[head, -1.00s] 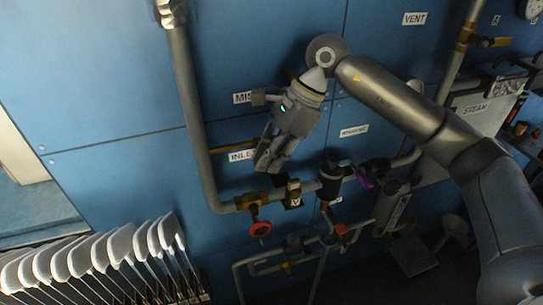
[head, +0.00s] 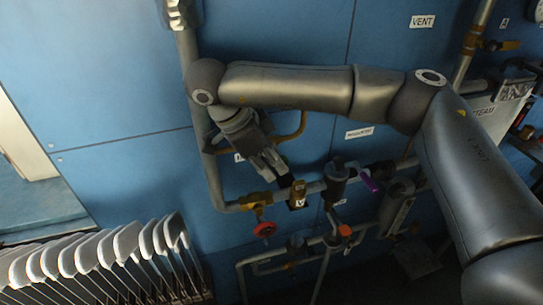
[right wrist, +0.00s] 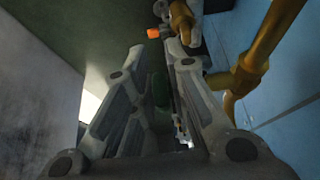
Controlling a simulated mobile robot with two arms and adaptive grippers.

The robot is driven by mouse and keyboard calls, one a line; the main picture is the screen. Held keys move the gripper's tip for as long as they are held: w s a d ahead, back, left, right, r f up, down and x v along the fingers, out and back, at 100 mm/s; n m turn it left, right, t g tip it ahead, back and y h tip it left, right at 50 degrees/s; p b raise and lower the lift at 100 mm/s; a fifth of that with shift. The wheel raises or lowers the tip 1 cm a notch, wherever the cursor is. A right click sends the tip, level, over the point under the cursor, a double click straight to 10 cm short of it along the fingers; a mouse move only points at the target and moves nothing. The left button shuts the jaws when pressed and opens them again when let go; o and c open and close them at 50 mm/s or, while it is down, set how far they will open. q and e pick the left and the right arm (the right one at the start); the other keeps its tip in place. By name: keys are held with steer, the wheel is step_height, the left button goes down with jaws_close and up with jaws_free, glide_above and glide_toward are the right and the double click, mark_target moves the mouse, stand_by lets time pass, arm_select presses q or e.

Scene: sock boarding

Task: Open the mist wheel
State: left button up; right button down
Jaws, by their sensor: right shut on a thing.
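My right gripper (head: 274,172) reaches down in front of the blue panel at centre left, beside the grey pipe. In the right wrist view its two fingers (right wrist: 158,75) stand apart, with a dark greenish shape between them. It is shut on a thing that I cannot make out. No wheel can be clearly identified as the mist wheel, and the mist label is hidden behind my arm. A red handwheel (head: 264,229) hangs below a brass valve (head: 258,201), lower than the fingers. An orange-red part (right wrist: 153,33) shows beyond the fingertips in the right wrist view. My left gripper is not in view.
A grey pipe (head: 216,185) runs down the panel and turns right into valves. A curved brass pipe (head: 299,125) passes close to my gripper and shows large in the right wrist view (right wrist: 258,55). A second red handle (head: 345,230) and several white sock boards (head: 125,242) stand lower.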

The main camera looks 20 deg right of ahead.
steer(key=h, duration=0.1)
steer(key=h+p, duration=0.1)
steer(key=h, duration=0.1)
steer(key=h+p, duration=0.1)
steer(key=shift+f+h, duration=0.25)
steer(key=shift+h, duration=0.05)
steer(key=shift+d+f+h+p, duration=0.1)
steer(key=shift+f+h+p, duration=0.1)
steer(key=shift+h, duration=0.4)
steer(key=shift+f+h+p, duration=0.1)
steer(key=shift+h+p, duration=0.05)
steer(key=shift+h, duration=0.45)
steer(key=shift+d+f+h, duration=0.15)
steer(key=shift+f+h, duration=0.1)
steer(key=shift+h, duration=0.95)
steer(key=shift+f, duration=0.1)
steer(key=c, duration=1.4)
jaws_free()
steer(key=shift+c, duration=0.2)
